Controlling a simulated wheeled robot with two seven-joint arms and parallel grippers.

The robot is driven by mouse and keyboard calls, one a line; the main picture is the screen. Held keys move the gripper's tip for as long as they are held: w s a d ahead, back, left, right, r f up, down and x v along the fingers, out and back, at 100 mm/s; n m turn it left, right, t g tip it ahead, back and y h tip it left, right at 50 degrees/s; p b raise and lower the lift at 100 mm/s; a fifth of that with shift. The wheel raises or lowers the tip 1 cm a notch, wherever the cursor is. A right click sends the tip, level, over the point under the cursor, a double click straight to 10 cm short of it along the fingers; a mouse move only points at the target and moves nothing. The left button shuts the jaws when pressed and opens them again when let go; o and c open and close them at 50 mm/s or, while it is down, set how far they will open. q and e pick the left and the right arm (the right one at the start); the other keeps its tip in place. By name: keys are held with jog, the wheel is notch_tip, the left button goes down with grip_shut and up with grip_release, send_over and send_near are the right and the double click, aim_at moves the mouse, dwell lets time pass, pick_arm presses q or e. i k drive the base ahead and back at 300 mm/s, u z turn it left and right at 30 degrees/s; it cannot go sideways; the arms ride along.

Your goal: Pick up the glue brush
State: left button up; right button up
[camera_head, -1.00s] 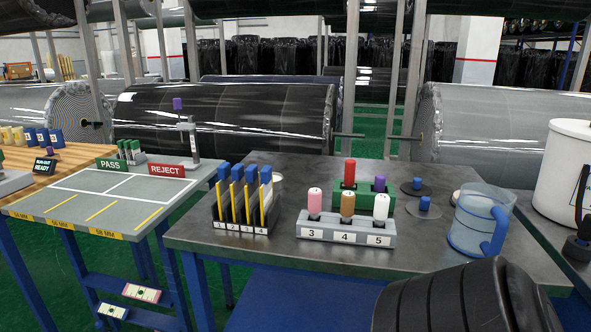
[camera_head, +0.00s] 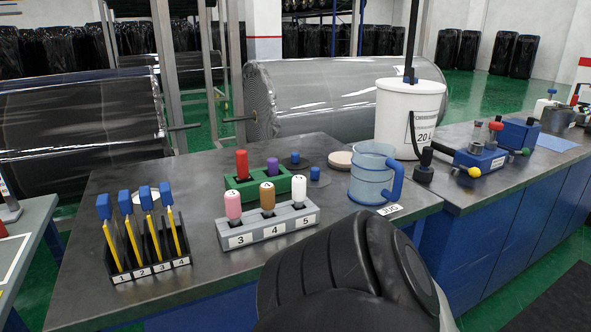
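No thing is plainly marked as the glue brush. Several slim yellow tools with blue ends (camera_head: 104,206) stand in a black rack (camera_head: 158,268) numbered 1 to 4, at the left of the metal table. Pink (camera_head: 233,205), brown (camera_head: 267,195) and white (camera_head: 299,188) capped handles stand in a grey block (camera_head: 250,235) numbered 3 to 5. A red handle (camera_head: 241,163) and a purple one (camera_head: 272,166) stand in a green block behind it. Their lower ends are hidden. Neither gripper shows; a black ribbed part, likely of my arm, fills the bottom middle.
A clear blue jug (camera_head: 372,175) stands at the table's right. Behind it is a white 20 L bucket (camera_head: 408,112) with a dark upright rod. The table front between rack and grey block is clear.

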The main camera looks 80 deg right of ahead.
aim_at(241, 155)
jog(key=z, duration=2.7)
